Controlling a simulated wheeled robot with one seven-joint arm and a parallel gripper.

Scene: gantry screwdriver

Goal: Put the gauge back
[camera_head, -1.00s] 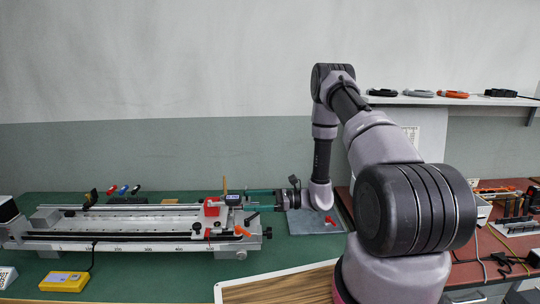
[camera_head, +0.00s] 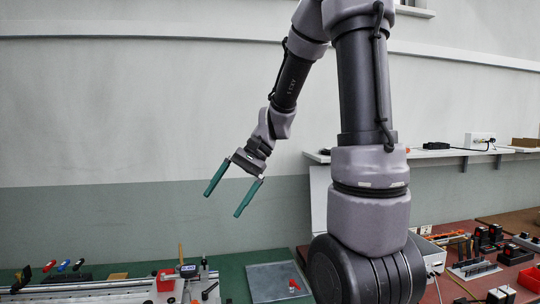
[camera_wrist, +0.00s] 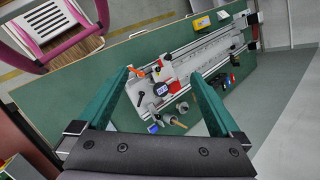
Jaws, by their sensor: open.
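My gripper (camera_head: 222,204) is open and empty, raised high above the bench with its two green fingers pointing down to the left. The fingers also show in the wrist view (camera_wrist: 160,73), spread wide with nothing between them. A small gauge with a dark display (camera_head: 188,270) sits at the red carriage (camera_head: 165,281) on the long rail fixture (camera_head: 95,291). How the gauge is seated is too small to tell.
A grey plate (camera_head: 268,283) with a small red item (camera_head: 294,285) lies right of the fixture. Several small coloured tools stand at the back left. A wall shelf (camera_head: 450,152) and a cluttered red bench (camera_head: 470,236) are at the right. The air around my gripper is clear.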

